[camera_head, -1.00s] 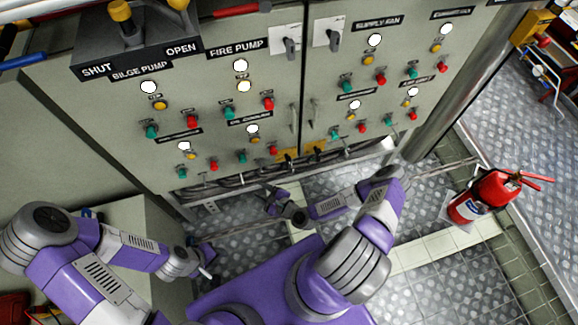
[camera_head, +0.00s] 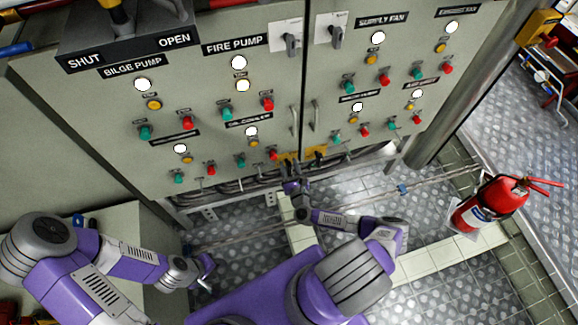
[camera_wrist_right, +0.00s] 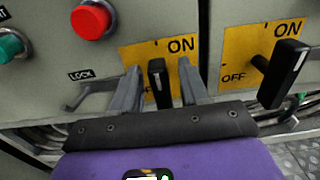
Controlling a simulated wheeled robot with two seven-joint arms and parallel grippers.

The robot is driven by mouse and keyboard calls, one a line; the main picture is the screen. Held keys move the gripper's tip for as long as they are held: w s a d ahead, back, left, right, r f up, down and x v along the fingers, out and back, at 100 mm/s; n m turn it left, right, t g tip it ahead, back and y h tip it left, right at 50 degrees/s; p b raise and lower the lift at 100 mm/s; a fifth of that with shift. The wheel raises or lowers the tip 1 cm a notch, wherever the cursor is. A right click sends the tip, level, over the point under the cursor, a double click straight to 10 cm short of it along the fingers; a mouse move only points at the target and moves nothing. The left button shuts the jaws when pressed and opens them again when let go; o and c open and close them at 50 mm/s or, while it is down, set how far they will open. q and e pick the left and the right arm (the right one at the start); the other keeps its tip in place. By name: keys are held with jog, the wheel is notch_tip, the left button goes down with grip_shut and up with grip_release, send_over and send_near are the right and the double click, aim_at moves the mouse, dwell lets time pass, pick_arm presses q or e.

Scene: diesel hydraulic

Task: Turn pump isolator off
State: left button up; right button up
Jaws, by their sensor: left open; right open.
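Two yellow isolator plates sit at the cabinet's lower edge, the left one (camera_head: 287,157) and the right one (camera_head: 315,152). In the right wrist view, the left plate (camera_wrist_right: 172,48) reads ON and carries a black upright handle (camera_wrist_right: 157,82). The right plate (camera_wrist_right: 257,40) has a black handle (camera_wrist_right: 284,72) tilted toward ON. My right gripper (camera_wrist_right: 159,78) is open, with one finger on each side of the left handle and gaps showing; its depth relative to the handle is unclear. It also shows below the plates in the head view (camera_head: 293,185). My left gripper (camera_head: 206,267) is open, low and away from the cabinet.
Green and red buttons with lit lamps cover the cabinet face (camera_head: 215,130). A red button (camera_wrist_right: 92,20) and a LOCK handle (camera_wrist_right: 88,96) lie left of my right gripper. Cables run beneath the cabinet. A fire extinguisher (camera_head: 490,203) stands at the right.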

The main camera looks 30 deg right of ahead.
jog(key=shift+w, duration=0.25)
jog(key=shift+c, duration=0.2)
grip_shut()
